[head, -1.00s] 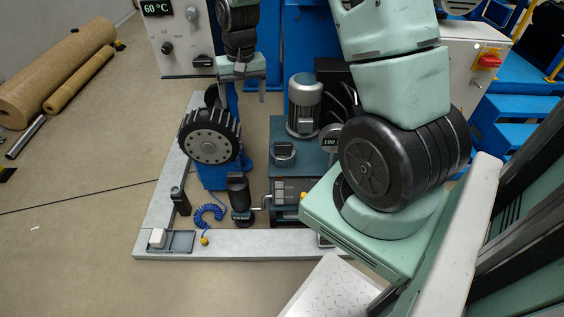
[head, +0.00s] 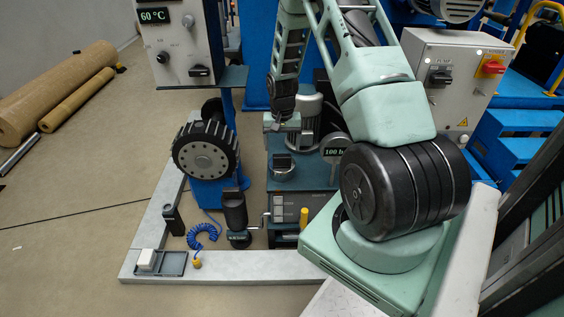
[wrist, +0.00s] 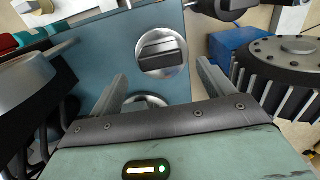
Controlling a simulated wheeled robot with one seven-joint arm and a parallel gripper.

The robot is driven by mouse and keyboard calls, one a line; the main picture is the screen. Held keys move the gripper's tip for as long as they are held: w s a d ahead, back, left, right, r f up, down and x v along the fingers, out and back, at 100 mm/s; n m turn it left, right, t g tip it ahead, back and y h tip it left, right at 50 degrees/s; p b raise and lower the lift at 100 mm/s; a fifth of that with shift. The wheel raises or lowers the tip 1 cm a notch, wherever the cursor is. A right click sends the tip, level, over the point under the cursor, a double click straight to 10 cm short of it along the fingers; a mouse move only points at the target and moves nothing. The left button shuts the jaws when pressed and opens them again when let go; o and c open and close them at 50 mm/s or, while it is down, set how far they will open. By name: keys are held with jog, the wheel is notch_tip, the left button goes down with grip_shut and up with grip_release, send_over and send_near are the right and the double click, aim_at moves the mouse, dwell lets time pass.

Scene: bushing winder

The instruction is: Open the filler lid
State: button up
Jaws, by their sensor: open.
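The filler lid (head: 283,162) is a round metal cap with a dark block-shaped grip on top. It sits shut on the teal tank (head: 298,182) in the head view. In the wrist view the lid (wrist: 162,50) lies just beyond my fingertips, near the middle. My gripper (wrist: 160,80) is open and empty, its two grey fingers apart, with the teal tank top beneath. In the head view my gripper (head: 282,128) is small, above and behind the lid, and apart from it as far as I can tell.
A grey motor (head: 306,122) and a round gauge (head: 334,148) stand close by the lid. A black toothed wheel (head: 206,150) is to the left. A control box (head: 178,45) hangs above it. A pale kerb (head: 230,266) runs along the front.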

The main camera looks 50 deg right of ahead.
aim_at(282, 155)
notch_tip(282, 155, down, 6)
jog(key=shift+f+b, duration=0.25)
jog(key=shift+b, duration=0.5)
jog(key=c, duration=1.4)
